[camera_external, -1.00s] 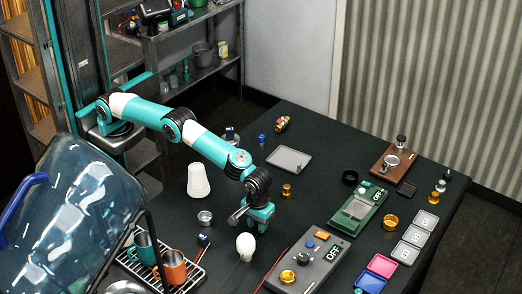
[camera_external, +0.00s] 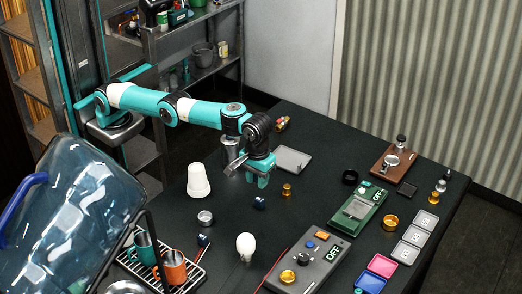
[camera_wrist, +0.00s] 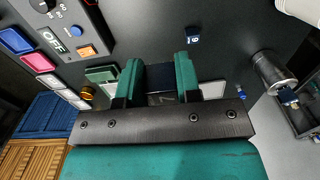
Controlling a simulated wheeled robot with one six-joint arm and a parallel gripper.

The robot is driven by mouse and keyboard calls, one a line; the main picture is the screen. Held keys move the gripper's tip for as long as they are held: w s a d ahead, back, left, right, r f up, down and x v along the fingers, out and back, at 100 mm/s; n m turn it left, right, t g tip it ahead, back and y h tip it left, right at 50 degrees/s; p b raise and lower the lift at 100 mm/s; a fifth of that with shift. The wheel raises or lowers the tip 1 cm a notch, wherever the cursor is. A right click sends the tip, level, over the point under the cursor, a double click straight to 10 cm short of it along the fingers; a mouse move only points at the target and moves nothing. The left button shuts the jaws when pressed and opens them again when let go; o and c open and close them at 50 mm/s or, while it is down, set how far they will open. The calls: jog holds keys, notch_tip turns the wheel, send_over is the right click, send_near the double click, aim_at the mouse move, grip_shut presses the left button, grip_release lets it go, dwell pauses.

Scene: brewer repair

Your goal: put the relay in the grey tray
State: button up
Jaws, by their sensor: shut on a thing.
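My gripper (camera_external: 257,181) is above the dark table, close to the near-left side of the grey tray (camera_external: 297,158). It hides part of that flat tray. In the wrist view its green fingers (camera_wrist: 158,72) are shut on a dark block, which I take to be the relay (camera_wrist: 161,78). The block is hard to make out, and the external view does not show it clearly. A pale patch of the tray (camera_wrist: 212,90) shows beside one finger in the wrist view.
A small blue block (camera_external: 259,202) lies on the table below my gripper. A white cone (camera_external: 198,180), a brass weight (camera_external: 287,190) and a bulb (camera_external: 245,246) stand nearby. A green scale (camera_external: 360,206) and a grey console (camera_external: 308,260) stand to the right.

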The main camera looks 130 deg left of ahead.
jog(key=s+a+b, duration=0.2)
jog(key=a, duration=0.8)
jog(key=s+a+b, duration=0.1)
jog(key=s+a, duration=0.2)
jog(key=a, duration=0.6)
jog(key=b, duration=0.2)
send_over(281, 158)
notch_tip(281, 158, down, 14)
jog(key=shift+s+p, duration=0.15)
jog(key=shift+p, duration=0.6)
jog(key=shift+f+p, duration=0.5)
jog(key=shift+f, duration=2.1)
jog(key=shift+f, duration=0.1)
jog(key=o, duration=0.5)
jog(key=shift+f, duration=0.1)
jog(key=shift+o, duration=0.6)
notch_tip(281, 158, up, 13)
jog(key=b, duration=0.3)
jog(key=shift+f, duration=0.2)
